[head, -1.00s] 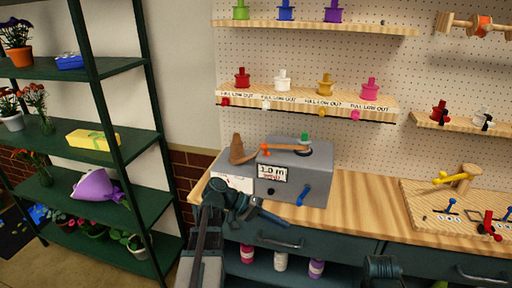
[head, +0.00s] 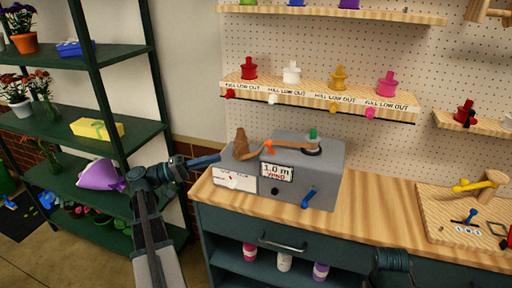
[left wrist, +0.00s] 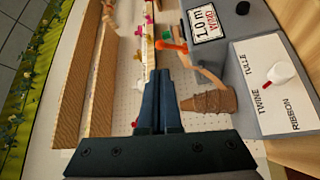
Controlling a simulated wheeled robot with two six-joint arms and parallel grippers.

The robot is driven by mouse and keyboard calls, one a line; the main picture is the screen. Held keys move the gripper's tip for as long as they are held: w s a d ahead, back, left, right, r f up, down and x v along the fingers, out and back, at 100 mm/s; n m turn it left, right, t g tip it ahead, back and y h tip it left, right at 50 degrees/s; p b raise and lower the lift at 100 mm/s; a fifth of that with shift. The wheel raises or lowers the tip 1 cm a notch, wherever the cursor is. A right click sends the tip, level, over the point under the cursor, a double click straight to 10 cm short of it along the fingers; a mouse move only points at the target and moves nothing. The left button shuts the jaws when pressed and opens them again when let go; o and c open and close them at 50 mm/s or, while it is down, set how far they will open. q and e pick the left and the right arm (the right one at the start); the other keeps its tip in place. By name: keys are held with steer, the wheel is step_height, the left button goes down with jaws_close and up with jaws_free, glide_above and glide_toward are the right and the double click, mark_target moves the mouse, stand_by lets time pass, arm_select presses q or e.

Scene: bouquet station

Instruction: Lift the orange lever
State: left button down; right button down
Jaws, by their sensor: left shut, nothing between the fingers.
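The grey dispenser box (head: 310,191) stands on the wooden bench. An orange lever knob (head: 268,146) is at its top front edge; it also shows in the left wrist view (left wrist: 172,46). A brown cone (head: 241,145) is at the box's left end; it also shows in the left wrist view (left wrist: 209,102). My left gripper (head: 218,158) is just left of the box, level with its top, pointing right. It is shut and empty. In the left wrist view its closed fingers (left wrist: 157,85) appear left of the cone, apart from the lever.
A blue handle (head: 308,197) sticks out of the box front. A white selector panel (head: 234,180) is at the box's left. A green shelf rack (head: 100,145) stands left of my left arm. A pegboard shelf with coloured spools (head: 320,97) hangs above the box.

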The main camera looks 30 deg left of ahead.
arm_select(q)
steer(key=p, duration=0.2)
glide_toward(270, 146)
steer(key=x, duration=0.3)
steer(key=a+x, duration=0.1)
steer(key=x, duration=0.1)
steer(key=shift+w+d+r, duration=0.15)
steer(key=shift+w+d, duration=0.1)
steer(key=shift+w, duration=0.4)
steer(key=w+a+r+n+g+y+p, duration=0.1)
steer(key=w+r+n+g+y+p, duration=0.2)
steer(key=p, duration=1.1)
steer(key=w+n+g, duration=0.2)
steer(key=n, duration=0.2)
steer(key=shift+w+a+n, duration=0.2)
steer(key=shift+w+n, duration=0.1)
steer(key=shift+n, duration=0.1)
steer(key=shift+r+p, duration=0.8)
steer(key=shift+r, duration=0.05)
